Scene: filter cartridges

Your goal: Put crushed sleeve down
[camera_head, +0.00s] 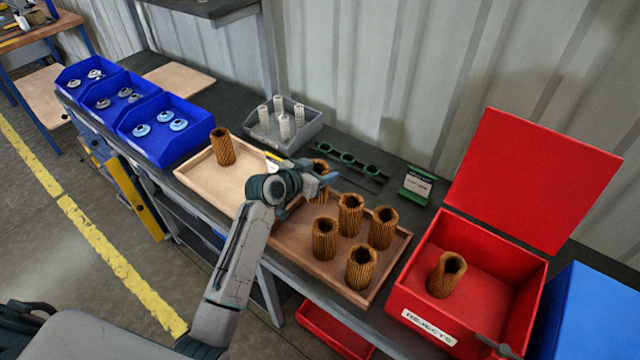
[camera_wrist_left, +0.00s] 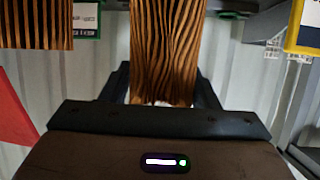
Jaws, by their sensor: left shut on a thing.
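My left gripper (camera_head: 318,182) is shut on a brown pleated sleeve (camera_head: 320,167) above the back left part of the brown tray (camera_head: 290,240). In the left wrist view the held sleeve (camera_wrist_left: 166,50) stands between the fingers; its pleats are wavy, unlike the straight pleats of the neighbouring sleeve (camera_wrist_left: 38,25). The gripper hides part of it in the head view. Several sleeves (camera_head: 350,214) stand upright in the brown tray. Another sleeve (camera_head: 446,275) stands, slightly tilted, inside the open red rejects box (camera_head: 420,300).
A light wooden tray (camera_head: 205,182) holds one sleeve (camera_head: 222,147) at its back. A grey bin (camera_head: 262,135) holds white cores. Green rings (camera_head: 347,157) and a green-framed card (camera_head: 416,185) stand behind the brown tray. Blue bins (camera_head: 160,150) are at left. The red box has free floor around its sleeve.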

